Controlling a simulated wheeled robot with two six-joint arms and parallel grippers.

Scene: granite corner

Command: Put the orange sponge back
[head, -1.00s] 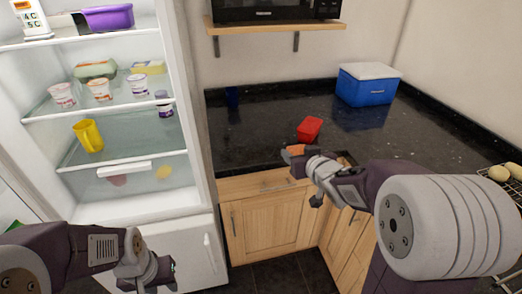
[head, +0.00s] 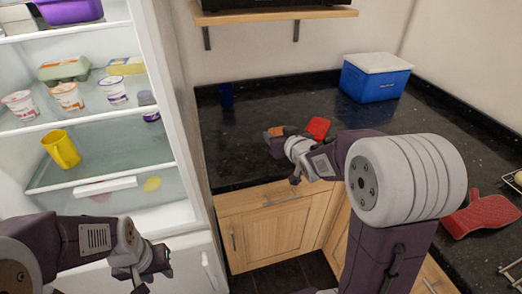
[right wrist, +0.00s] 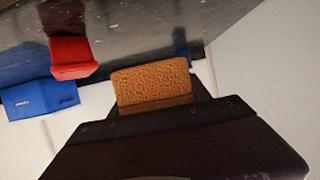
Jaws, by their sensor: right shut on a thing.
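The orange sponge (head: 276,131) is a small porous block. My right gripper (head: 279,137) is shut on it above the black granite counter (head: 245,155), left of a red container (head: 318,127). In the right wrist view the sponge (right wrist: 152,82) juts out of the dark jaws, with its broad porous face showing. The jaws hide its lower part. My left gripper (head: 158,268) hangs empty at the lower left, in front of the fridge's lower part; its fingers are too small and turned to tell whether they are open.
A blue cooler with a white lid (head: 375,78) stands at the counter's back right. A dark blue cup (head: 226,95) stands at the back left. A red oven mitt (head: 480,215) lies at the right.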

